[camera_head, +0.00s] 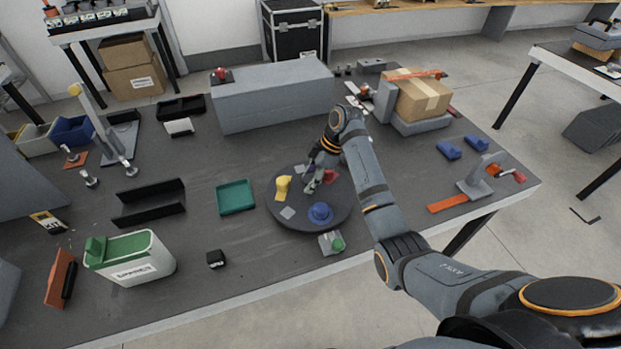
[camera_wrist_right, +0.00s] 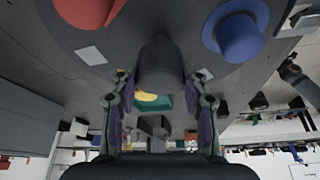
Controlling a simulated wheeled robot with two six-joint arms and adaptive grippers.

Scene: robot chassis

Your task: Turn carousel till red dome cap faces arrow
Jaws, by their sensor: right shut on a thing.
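The carousel (camera_head: 300,223) is a round dark disc near the table's front middle. On it stand a blue dome cap (camera_head: 320,212) at the front, a yellow cap (camera_head: 283,187) at the left and a red cap (camera_head: 331,177) at the back right, partly hidden by my arm. In the right wrist view, red (camera_wrist_right: 90,10) and blue (camera_wrist_right: 238,38) caps show at the top. My right gripper (camera_head: 314,180) is over the disc's middle, its fingers on both sides of a dark upright post (camera_wrist_right: 158,65), shut on it. I cannot make out an arrow. My left gripper is out of view.
A teal tray (camera_head: 235,197) lies left of the carousel. A small grey block with a green dome (camera_head: 337,243) stands at its front edge. A long grey box (camera_head: 273,97) stands behind, a cardboard box (camera_head: 420,97) at back right.

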